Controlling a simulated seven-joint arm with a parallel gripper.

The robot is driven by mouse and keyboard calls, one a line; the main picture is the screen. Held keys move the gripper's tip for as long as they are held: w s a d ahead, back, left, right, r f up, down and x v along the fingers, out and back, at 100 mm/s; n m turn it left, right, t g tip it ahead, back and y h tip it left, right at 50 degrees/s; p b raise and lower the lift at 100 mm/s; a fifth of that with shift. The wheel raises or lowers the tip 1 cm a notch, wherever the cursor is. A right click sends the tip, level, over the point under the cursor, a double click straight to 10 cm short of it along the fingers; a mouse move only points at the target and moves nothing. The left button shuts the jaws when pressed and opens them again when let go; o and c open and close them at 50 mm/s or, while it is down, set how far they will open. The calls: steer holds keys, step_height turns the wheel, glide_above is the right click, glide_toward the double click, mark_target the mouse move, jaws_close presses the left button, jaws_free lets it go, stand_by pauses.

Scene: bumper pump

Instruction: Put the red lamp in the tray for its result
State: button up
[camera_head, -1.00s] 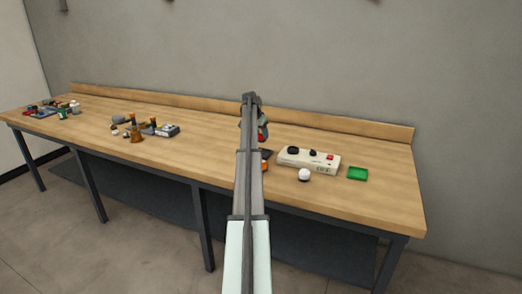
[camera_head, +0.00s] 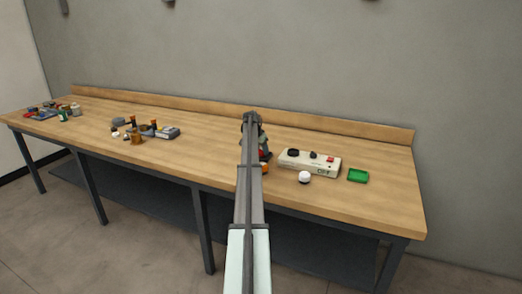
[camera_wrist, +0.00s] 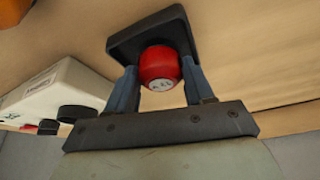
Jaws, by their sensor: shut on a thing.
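The red lamp (camera_wrist: 160,62), a small round body with pale markings on its end, is between the two fingers of my gripper (camera_wrist: 156,82) in the wrist view. My gripper is shut on it. A dark square tray or pad (camera_wrist: 122,47) lies right behind the lamp; whether the lamp touches it I cannot tell. In the head view only a bit of red lamp (camera_head: 263,154) shows beside my arm, which hides most of the gripper. A green tray (camera_head: 358,176) lies farther right on the bench.
A white box (camera_head: 310,162) with dark knobs, a red switch and a small display stands right of my gripper. A white ball-like thing (camera_head: 304,177) is before it, and an orange thing (camera_head: 266,168) is near my arm. Several small items cluster at left.

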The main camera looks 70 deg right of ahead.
steer(key=o, duration=1.2)
steer(key=shift+c, duration=0.2)
steer(key=v, duration=1.2)
steer(key=shift+a+r, duration=0.1)
